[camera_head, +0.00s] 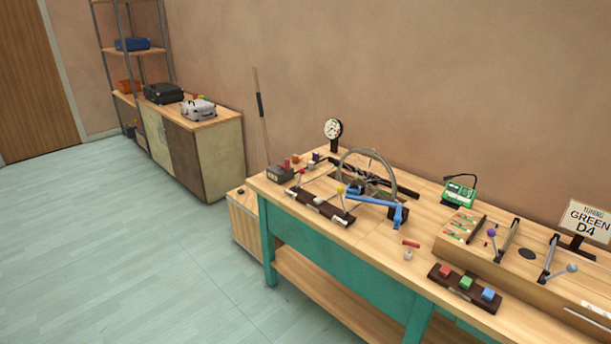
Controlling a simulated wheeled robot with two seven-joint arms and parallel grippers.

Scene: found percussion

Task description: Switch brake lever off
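A spoked wheel (393,172) stands upright on the workbench (412,232). A blue arm (372,199) lies in front of the wheel and ends at a blue upright piece. Left of it, a dark wooden base (318,207) carries thin levers, one with a yellow knob (341,189) and one with a reddish knob (301,172). I cannot tell for sure which of these is the brake lever, nor how it is set. Neither of my grippers is in view.
A dark block with red, green and blue buttons (466,283) sits at the front edge. Right of it is a wooden box with rods and knobs (545,290). A green device (459,192), a dial (333,129) and a "GREEN D4" sign (588,222) stand at the back. Floor at left is clear.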

